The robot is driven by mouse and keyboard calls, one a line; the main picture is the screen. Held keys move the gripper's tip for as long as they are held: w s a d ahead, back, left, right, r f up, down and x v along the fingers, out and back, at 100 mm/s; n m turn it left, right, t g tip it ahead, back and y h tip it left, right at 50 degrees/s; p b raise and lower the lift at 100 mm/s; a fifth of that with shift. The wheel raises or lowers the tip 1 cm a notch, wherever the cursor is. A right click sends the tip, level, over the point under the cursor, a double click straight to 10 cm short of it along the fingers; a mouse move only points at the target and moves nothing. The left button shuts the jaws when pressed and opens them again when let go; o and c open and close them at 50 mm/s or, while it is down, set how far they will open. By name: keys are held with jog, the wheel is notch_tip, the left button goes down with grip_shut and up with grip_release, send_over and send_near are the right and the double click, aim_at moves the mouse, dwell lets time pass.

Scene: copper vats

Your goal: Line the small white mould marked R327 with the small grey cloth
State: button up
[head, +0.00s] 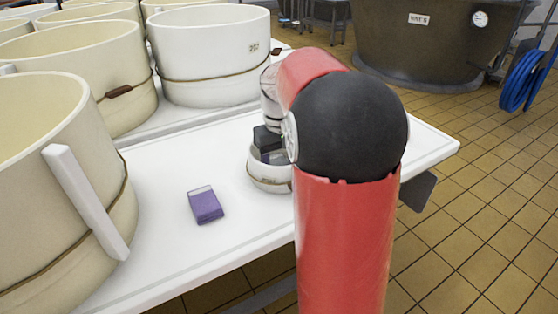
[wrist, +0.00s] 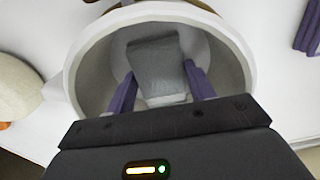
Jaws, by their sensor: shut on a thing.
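The small white mould (head: 270,182) stands on the white table, partly hidden behind my arm. Its pale rim (wrist: 240,62) fills much of the wrist view. I cannot read a mark on it. My gripper (wrist: 161,82) points down into the mould, with its two purple fingers inside the rim. It is shut on the small grey cloth (wrist: 154,62), a flat, folded-looking piece between the fingers. The cloth is within the mould's opening; whether it touches the bottom I cannot tell. In the head view my gripper (head: 271,157) is low over the mould, and I cannot make out the cloth there.
A folded purple cloth (head: 205,205) lies on the white table (head: 165,180), left of the small mould; it also shows in the wrist view (wrist: 308,30). Several large cream moulds, one a tall white one (head: 210,60), stand at the left and back. A vat (head: 430,45) stands beyond.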

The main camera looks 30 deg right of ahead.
jog(key=shift+f, duration=0.35)
dwell(1.1)
jog(key=o, duration=1.1)
jog(key=shift+c, duration=0.2)
jog(key=shift+r, duration=0.1)
notch_tip(320, 180, up, 8)
jog(key=shift+f+p, duration=0.15)
jog(key=shift+p, duration=0.65)
jog(key=shift+s+a+r, duration=0.1)
jog(key=shift+r, duration=0.1)
jog(key=shift+t, duration=0.8)
jog(key=s+a+r, duration=0.1)
jog(key=s+a+r+p, duration=0.1)
jog(key=s+a, duration=0.1)
jog(key=s+a+r, duration=0.1)
jog(key=shift+s+a, duration=0.2)
jog(key=shift+s, duration=0.05)
jog(key=s+a+f+t+p, duration=0.1)
jog(key=s+a+t, duration=0.1)
jog(key=s+a, duration=0.2)
jog(key=s+a+f+t+p, duration=0.1)
jog(key=s+a, duration=0.4)
jog(key=s, duration=0.6)
jog(key=shift+s+t+p, duration=0.25)
jog(key=shift+t+p, duration=0.15)
jog(key=shift+t, duration=0.1)
